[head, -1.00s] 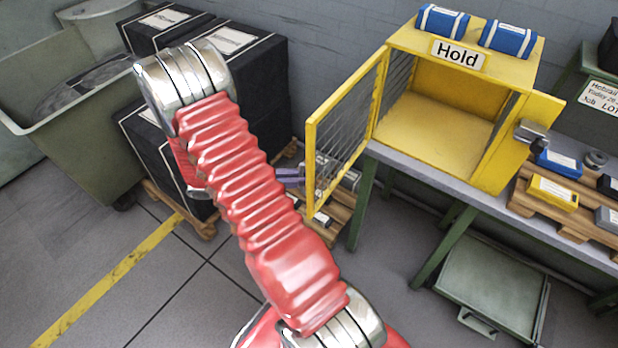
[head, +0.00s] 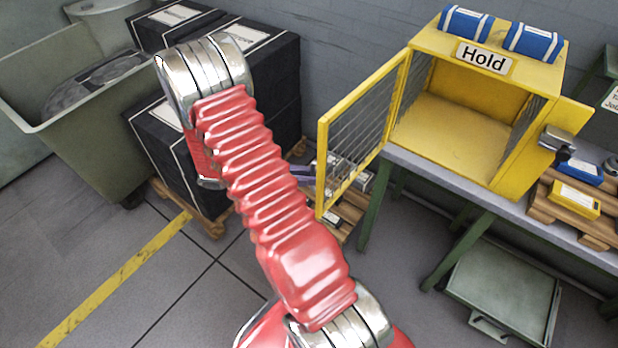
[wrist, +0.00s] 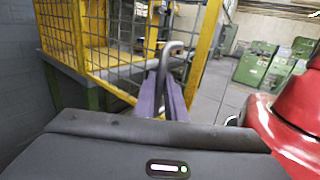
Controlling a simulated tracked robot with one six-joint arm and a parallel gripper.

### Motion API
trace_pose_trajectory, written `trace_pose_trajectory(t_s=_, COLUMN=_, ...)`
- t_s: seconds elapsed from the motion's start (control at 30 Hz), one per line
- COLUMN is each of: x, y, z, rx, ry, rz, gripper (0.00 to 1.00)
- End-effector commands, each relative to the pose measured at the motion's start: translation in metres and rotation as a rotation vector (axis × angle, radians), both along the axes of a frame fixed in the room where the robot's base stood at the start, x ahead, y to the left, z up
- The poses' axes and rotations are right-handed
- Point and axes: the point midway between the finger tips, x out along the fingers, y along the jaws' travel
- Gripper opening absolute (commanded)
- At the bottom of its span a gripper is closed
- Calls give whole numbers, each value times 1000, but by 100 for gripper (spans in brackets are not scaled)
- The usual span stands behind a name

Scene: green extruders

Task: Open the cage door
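The yellow cage (head: 500,180) with a "Hold" sign (head: 484,57) stands on a bench. Its mesh cage door (head: 362,130) is swung wide open to the left, with the inside of the cage in plain view. In the wrist view the door's yellow bars and mesh (wrist: 108,68) fill the upper left. A curved grey metal door handle (wrist: 165,60) rises between the purple fingers of my gripper (wrist: 163,98). The fingers are close together around it and look shut on it. In the head view my gripper (head: 306,174) is at the door's free edge, partly hidden by my arm.
Blue boxes (head: 533,42) lie on the cage top. The bench (head: 440,178) carries a pallet of small boxes (head: 575,198) at right. Black crates (head: 265,80) on a pallet and a green bin (head: 95,150) stand at left. Floor in front is clear.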

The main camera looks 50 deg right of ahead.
Motion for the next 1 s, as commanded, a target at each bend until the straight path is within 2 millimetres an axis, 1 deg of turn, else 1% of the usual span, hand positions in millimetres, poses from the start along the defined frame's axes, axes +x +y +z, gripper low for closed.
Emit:
trace_pose_trajectory(t_s=0.03, x=0, y=0, z=0, rx=0, ry=1, rz=0, gripper=14)
trace_pose_trajectory(t_s=0.1, x=0, y=0, z=0, rx=-1, ry=1, rz=0, gripper=17)
trace_pose_trajectory(t_s=0.33, x=0, y=-1, z=0, rx=-3, ry=0, rz=0, gripper=17)
trace_pose_trajectory(t_s=0.47, x=5, y=2, z=1, rx=-4, ry=0, rz=2, gripper=17)
trace_pose_trajectory(t_s=0.67, x=23, y=15, z=0, rx=-2, ry=0, rz=2, gripper=17)
trace_pose_trajectory(t_s=1.0, x=70, y=51, z=-1, rx=-2, ry=0, rz=1, gripper=17)
